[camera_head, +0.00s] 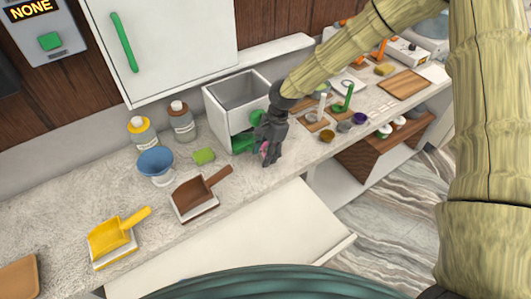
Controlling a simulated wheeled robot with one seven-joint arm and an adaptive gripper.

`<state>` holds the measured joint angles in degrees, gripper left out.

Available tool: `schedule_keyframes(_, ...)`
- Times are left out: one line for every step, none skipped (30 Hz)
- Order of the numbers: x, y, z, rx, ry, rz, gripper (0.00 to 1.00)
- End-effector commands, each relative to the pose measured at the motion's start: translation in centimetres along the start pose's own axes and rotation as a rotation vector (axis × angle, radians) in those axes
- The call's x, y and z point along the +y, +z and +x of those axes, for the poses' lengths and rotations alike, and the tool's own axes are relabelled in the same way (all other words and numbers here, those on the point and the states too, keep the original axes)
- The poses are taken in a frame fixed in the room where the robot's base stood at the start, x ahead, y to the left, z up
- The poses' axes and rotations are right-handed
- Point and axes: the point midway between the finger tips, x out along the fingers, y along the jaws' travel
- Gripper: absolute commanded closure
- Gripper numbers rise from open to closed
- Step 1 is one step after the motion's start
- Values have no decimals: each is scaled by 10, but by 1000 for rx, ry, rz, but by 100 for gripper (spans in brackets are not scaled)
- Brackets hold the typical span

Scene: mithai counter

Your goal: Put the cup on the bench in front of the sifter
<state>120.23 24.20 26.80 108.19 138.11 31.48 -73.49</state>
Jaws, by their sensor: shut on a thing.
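My gripper (267,157) is shut on a small pink thing (264,149), which is mostly hidden by the fingers. It may be the cup, but its shape cannot be made out. The gripper is at the front right of a white open-topped box with a grey inside and green parts (222,118), which looks like the sifter. Whether the held thing touches the bench (255,185) cannot be told.
Small bowls and boards (404,84) crowd the right. A white drawer-like panel (250,240) juts out in front.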

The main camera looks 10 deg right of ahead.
Motion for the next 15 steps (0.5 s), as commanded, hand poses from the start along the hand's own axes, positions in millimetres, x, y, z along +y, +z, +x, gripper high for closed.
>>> schedule_keyframes(0, 0, 0, 0, 0, 0, 75)
schedule_keyframes(0, 0, 0, 0, 0, 0, 75)
schedule_keyframes(0, 0, 1, 0, 0, 0, 75)
schedule_keyframes(0, 0, 1, 0, 0, 0, 75)
schedule_keyframes(0, 0, 2, 0, 0, 0, 75)
schedule_keyframes(0, -1, 2, 0, 0, 0, 75)
schedule_keyframes(0, -1, 3, -1, 0, 0, 75)
schedule_keyframes(0, -1, 3, -1, 0, 0, 75)
schedule_keyframes(0, -1, 4, 0, 0, 0, 75)
schedule_keyframes(0, -1, 4, 0, 0, 0, 75)
schedule_keyframes(0, -1, 4, 0, 0, 0, 75)
schedule_keyframes(0, -2, 5, 0, 0, 0, 75)
schedule_keyframes(0, -2, 6, 0, 0, 0, 75)
schedule_keyframes(0, -2, 6, 0, 0, -1, 75)
schedule_keyframes(0, -2, 6, 0, 0, -1, 75)
